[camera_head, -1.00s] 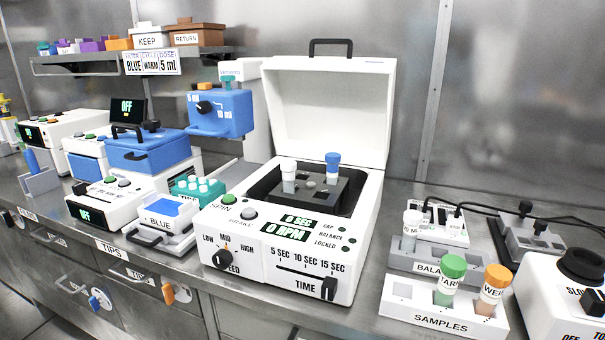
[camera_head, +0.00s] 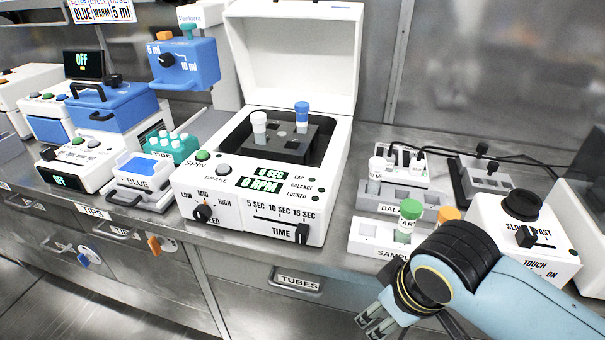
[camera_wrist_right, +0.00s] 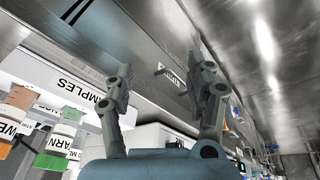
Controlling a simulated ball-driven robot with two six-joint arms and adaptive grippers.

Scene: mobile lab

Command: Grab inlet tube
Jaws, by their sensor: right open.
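No tube bears a readable "inlet" label, so I cannot tell which one it is. A green-capped tube (camera_head: 410,210) and an orange-capped tube (camera_head: 449,214) stand in the white samples rack (camera_head: 362,245), partly hidden by my right arm. A white-capped tube (camera_head: 376,166) stands in the grey balance rack behind. In the open centrifuge (camera_head: 247,215), a white-capped tube (camera_head: 259,123) and a blue-capped tube (camera_head: 302,113) stand in the dark rotor. My right gripper (camera_head: 376,323) is open and empty, in front of the bench and below the samples rack. Its spread fingers (camera_wrist_right: 157,85) show in the right wrist view.
A white device with a black knob (camera_head: 523,205) stands right of the samples rack. Blue equipment (camera_head: 115,105) and a teal tip rack (camera_head: 172,147) stand left of the centrifuge. A drawer labelled TUBES (camera_head: 298,282) is below the bench edge. The floor in front is clear.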

